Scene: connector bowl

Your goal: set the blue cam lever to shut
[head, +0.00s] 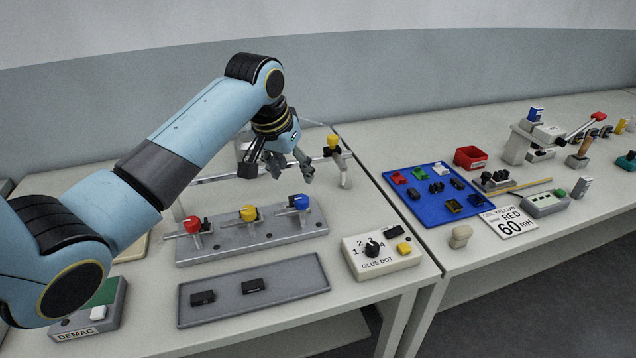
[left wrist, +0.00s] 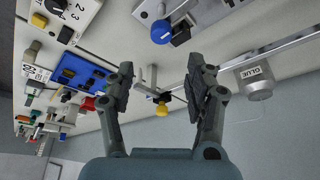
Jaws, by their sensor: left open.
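The blue cam lever (head: 300,202) has a round blue knob and stands at the right end of a grey rail block, right of a red and a yellow lever. It also shows at the top of the left wrist view (left wrist: 161,32), with a dark part beside it. I cannot tell its setting. My left gripper (head: 290,172) is open and empty, above and behind the blue lever, apart from it. In the left wrist view its two fingers (left wrist: 162,92) stand wide apart, with the blue knob beyond them. My right gripper is not in view.
The red lever (head: 192,224) and yellow lever (head: 248,213) share the grey block (head: 240,243). A rail with a yellow-topped part (head: 333,141) runs behind. In front are a grey tray (head: 300,279) and the glue dot box (head: 381,257). A blue tray (head: 411,205) lies right.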

